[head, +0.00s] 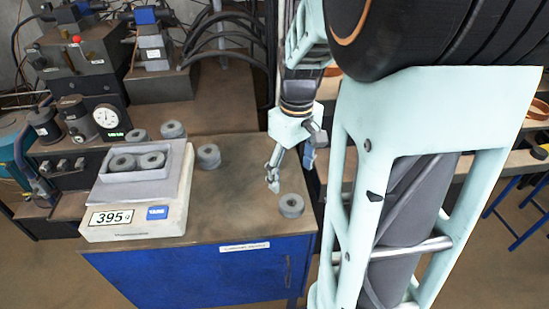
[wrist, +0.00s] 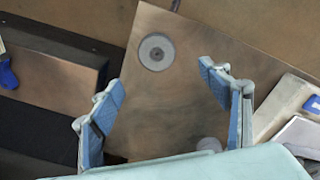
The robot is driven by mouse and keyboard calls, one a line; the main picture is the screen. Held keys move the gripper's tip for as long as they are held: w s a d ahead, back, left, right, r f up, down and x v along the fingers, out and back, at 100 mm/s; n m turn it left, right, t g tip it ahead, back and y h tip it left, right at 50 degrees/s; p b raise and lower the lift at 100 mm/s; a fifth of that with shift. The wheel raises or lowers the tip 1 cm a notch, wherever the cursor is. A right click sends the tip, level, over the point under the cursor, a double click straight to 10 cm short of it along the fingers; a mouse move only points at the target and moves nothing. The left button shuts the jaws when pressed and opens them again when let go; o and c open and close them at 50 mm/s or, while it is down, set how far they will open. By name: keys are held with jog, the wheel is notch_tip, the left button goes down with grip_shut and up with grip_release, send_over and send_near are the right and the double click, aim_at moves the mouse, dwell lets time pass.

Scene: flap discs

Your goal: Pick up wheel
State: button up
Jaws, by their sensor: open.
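A grey ring-shaped wheel (head: 291,205) lies flat near the front right corner of the bench top. It also shows in the wrist view (wrist: 157,52), beyond and between my fingertips. My gripper (head: 288,168) is open and empty, pointing down above the bench, behind the wheel in the head view. Its two blue-padded fingers (wrist: 160,80) are spread wide in the wrist view, with bare bench between them. A second wheel (head: 208,156) lies beside the scale; a pale round shape (wrist: 209,144), partly hidden by my gripper, shows low in the wrist view.
A scale (head: 133,222) reading 395 stands at left, with a tray (head: 124,176) of two wheels on it. More wheels (head: 173,130) lie behind it. Machines and a dial gauge (head: 108,117) crowd the back left. Bare bench surrounds the near wheel.

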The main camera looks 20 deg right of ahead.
send_over(292, 202)
jog(key=f, duration=0.5)
jog(key=shift+s+f, duration=0.1)
jog(key=shift+s, duration=0.25)
jog(key=shift+w+f, duration=0.15)
jog(key=shift+f, duration=1.3)
jog(key=shift+w+f, duration=0.15)
jog(key=shift+f, duration=1.3)
jog(key=shift+c, duration=0.5)
jog(key=c, duration=1.2)
jog(key=shift+c, duration=0.4)
jog(key=shift+r, duration=0.2)
